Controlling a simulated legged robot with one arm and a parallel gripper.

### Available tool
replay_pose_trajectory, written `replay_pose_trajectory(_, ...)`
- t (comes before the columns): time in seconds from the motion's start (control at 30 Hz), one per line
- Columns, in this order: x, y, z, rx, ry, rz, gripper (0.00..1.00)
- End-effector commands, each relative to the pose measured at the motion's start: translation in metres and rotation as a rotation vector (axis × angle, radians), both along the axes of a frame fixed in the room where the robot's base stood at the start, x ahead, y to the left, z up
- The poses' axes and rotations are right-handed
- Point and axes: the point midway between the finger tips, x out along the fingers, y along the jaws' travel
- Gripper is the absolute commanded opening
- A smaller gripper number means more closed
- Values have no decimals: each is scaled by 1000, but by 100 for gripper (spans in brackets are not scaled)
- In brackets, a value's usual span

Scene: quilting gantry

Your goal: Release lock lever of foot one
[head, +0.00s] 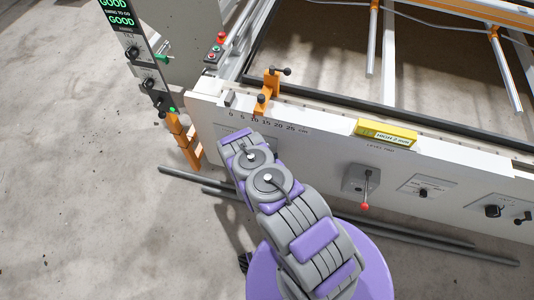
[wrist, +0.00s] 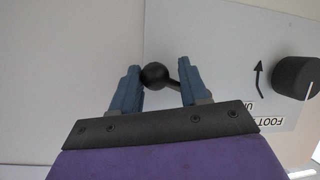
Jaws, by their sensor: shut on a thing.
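The lock lever's black ball knob (wrist: 154,75) sits between the two blue fingers of my gripper (wrist: 158,67) in the wrist view. A short dark stem runs from the ball toward the right finger. My gripper is shut on this lever. The lever is at a light grey panel (wrist: 215,45) with upside-down text in which "FOOT" can be read; the foot number is not readable. A curved black arrow and a round black knob (wrist: 297,77) are to the right on that panel. In the head view my arm hides the gripper and the lever.
The white gantry beam (head: 330,150) carries a scale, an orange clamp (head: 268,90) and a yellow level (head: 387,133). A red-tipped lever (head: 366,190) and another knob panel (head: 424,189) are to the right. Grey rods (head: 430,238) lie on the floor below.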

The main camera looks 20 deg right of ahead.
Motion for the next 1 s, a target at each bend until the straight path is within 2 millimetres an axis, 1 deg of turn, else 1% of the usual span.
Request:
replay_pose_trajectory(0.03, 5, 1, 8, -27, 1, 0, 0)
replay_pose_trajectory(0.3, 5, 1, 17, -177, 108, 1, 0)
replay_pose_trajectory(0.5, 5, 0, 23, -255, 162, 1, 0)
replay_pose_trajectory(0.7, 6, 0, 26, -293, 189, 2, 0)
replay_pose_trajectory(1.0, 7, 1, 27, -302, 193, 3, 0)
